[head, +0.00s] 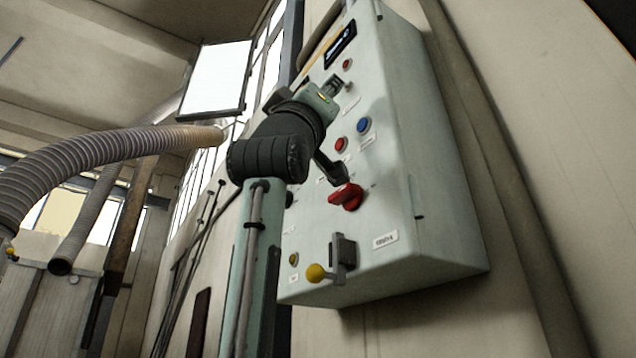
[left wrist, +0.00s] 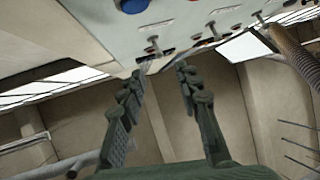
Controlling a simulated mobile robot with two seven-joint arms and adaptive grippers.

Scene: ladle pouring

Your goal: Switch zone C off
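A pale green control panel (head: 405,150) hangs on the wall in the head view. Labels are too small to read, so I cannot tell which control is zone C. My left gripper (left wrist: 160,72) is open, fingers apart and empty, close to the panel. My arm hides part of the panel in the head view.
A ribbed grey hose (head: 100,160) crosses the left of the head view. A bright white screen-like panel (head: 215,78) hangs behind my arm. The wall right of the control panel is clear apart from vertical pipes or trim (head: 500,180).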

